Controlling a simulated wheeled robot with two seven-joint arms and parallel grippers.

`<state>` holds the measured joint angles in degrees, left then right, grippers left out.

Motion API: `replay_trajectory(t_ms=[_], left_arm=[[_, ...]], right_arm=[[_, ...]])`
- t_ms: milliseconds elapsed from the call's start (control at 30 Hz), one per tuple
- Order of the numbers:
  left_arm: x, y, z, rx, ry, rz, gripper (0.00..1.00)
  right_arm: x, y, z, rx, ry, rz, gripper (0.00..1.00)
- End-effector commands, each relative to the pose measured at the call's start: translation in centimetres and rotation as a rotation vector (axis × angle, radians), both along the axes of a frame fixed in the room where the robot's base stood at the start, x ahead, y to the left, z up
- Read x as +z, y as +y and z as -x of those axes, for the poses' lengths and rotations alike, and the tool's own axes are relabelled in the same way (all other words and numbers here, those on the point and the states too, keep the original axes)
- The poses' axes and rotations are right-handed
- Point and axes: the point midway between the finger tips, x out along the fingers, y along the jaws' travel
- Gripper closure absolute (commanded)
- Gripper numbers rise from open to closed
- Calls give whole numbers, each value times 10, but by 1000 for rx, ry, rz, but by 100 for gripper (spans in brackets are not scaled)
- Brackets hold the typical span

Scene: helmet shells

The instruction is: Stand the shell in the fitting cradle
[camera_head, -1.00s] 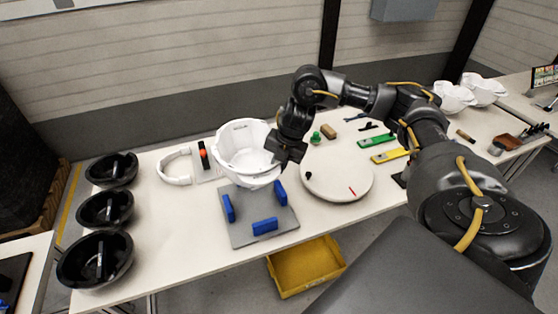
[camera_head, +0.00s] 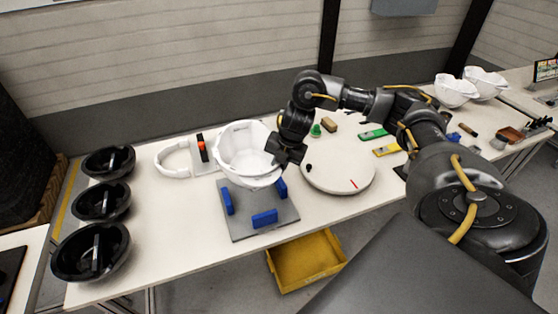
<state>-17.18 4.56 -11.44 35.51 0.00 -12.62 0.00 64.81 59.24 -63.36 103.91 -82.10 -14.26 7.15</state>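A white helmet shell (camera_head: 243,152) hangs open side up above the back part of the fitting cradle. The cradle is a grey plate (camera_head: 245,217) with blue blocks (camera_head: 264,219) standing on it. My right gripper (camera_head: 277,160) is at the shell's right rim and appears shut on it; the fingertips are partly hidden by the gripper body. The shell hides the back of the plate, and I cannot tell whether it touches the blocks. My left gripper is not in view.
Several black bowl-shaped shells (camera_head: 92,250) line the table's left end. A round white turntable (camera_head: 338,170) stands close on the right. A yellow bin (camera_head: 306,262) sits below the table's front edge.

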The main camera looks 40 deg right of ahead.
Motion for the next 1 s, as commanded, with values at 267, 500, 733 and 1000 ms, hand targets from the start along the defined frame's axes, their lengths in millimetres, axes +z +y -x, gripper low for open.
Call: replay_trajectory(t_ms=[267,500,733,1000], left_arm=[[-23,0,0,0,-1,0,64],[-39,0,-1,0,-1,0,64],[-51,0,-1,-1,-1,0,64],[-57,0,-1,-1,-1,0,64]], right_arm=[[-33,0,0,-1,0,0,100],[-58,0,0,0,-1,-1,100],[-78,0,0,-1,-1,-1,100],[-89,0,0,0,-1,-1,100]])
